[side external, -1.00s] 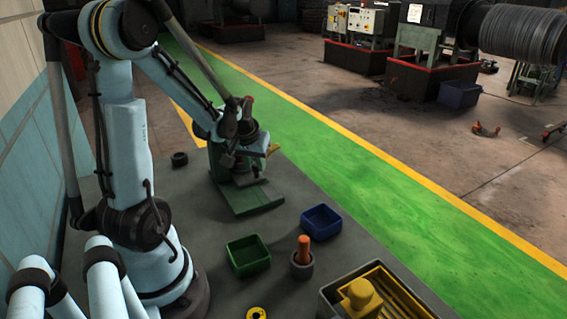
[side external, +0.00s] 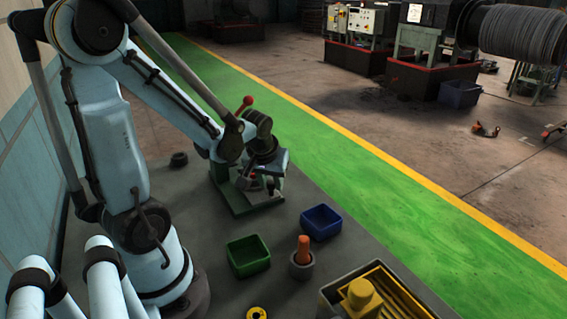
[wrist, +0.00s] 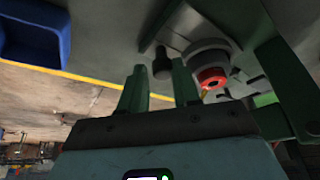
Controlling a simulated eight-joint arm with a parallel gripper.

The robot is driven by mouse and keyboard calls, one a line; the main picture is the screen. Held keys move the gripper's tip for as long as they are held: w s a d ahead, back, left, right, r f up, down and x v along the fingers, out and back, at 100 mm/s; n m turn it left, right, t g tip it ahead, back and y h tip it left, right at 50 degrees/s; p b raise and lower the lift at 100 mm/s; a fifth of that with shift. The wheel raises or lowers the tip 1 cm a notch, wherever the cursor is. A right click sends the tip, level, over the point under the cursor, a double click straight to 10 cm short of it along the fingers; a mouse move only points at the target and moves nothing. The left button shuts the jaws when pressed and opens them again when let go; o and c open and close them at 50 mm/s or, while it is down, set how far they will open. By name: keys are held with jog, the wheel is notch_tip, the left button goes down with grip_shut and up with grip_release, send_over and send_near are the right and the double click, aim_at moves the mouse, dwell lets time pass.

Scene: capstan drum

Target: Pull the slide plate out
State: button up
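The green fixture (side external: 232,200) stands on the grey table, with a red-knobbed lever (side external: 247,101) above it. My gripper (side external: 264,188) is low over the fixture's front part and hides much of it. In the wrist view my gripper (wrist: 158,75) has two green fingers apart, with a visible gap. A dark knob (wrist: 162,62) shows between and just beyond the fingertips; I cannot tell whether they touch it. A grey plate (wrist: 182,28), which looks like the slide plate, lies behind the knob. A grey cylinder with a red ring (wrist: 211,78) is right of the fingers.
A green bin (side external: 248,256) and a blue bin (side external: 321,223) stand in front of the fixture. An orange-handled thing in a grey cup (side external: 302,258) and a grey crate with yellow contents (side external: 375,295) are nearer. A green upright (wrist: 285,85) is close on the wrist view's right.

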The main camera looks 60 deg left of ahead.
jog(key=o, duration=0.4)
jog(key=shift+c, duration=0.2)
jog(key=shift+r, duration=0.1)
jog(key=v, duration=1.2)
jog(key=w+d+f+m+t+h, duration=0.1)
jog(key=d+m+t, duration=0.1)
jog(key=d+m, duration=0.2)
jog(key=w+d+f+m+t+h, duration=0.1)
jog(key=d+m+t+h, duration=0.1)
jog(key=d+m, duration=0.3)
jog(key=d, duration=0.3)
jog(key=shift+w+d, duration=0.3)
jog(key=shift+w, duration=0.05)
